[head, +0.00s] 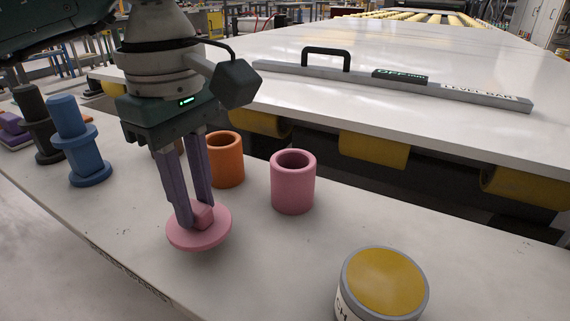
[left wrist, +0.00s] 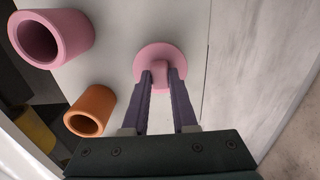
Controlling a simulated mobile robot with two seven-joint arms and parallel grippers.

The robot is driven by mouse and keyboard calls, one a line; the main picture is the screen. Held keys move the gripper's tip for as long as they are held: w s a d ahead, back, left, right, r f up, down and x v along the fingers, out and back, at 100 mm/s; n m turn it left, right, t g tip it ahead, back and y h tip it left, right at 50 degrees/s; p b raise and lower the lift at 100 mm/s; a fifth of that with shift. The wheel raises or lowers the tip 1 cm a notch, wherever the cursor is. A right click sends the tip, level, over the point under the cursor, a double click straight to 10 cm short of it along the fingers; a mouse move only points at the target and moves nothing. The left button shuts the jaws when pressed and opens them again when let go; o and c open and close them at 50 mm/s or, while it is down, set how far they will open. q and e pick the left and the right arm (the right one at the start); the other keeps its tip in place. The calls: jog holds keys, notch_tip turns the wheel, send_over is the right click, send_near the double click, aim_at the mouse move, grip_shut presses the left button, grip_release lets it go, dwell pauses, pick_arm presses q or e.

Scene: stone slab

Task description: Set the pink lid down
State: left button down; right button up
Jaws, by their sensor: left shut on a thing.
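The pink lid (head: 187,235) is a flat disc with a block-like knob. My left gripper (head: 201,217) is shut on its knob, with one finger on each side. The lid is level, at or just above the pale slab; I cannot tell whether it touches. In the left wrist view the lid (left wrist: 146,58) lies at the ends of the fingers (left wrist: 161,76). An open pink cup (head: 293,185) stands upright to the right of the lid, and it also shows in the left wrist view (left wrist: 72,32). My right gripper is not in view.
An orange cup (head: 229,165) stands behind the lid. Blue (head: 75,140) and black (head: 38,125) stepped pieces stand at left. A yellow-topped can (head: 385,280) is at front right. A level bar (head: 450,92) lies on the large white slab (head: 450,135) behind. The pale surface between lid and can is clear.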

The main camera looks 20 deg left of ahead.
pick_arm(q)
notch_tip(320, 180, down, 2)
jog(key=shift+f, duration=0.2)
jog(key=shift+f+b, duration=0.25)
jog(key=shift+b, duration=0.1)
jog(key=c, duration=0.7)
grip_release()
jog(key=shift+r, duration=0.15)
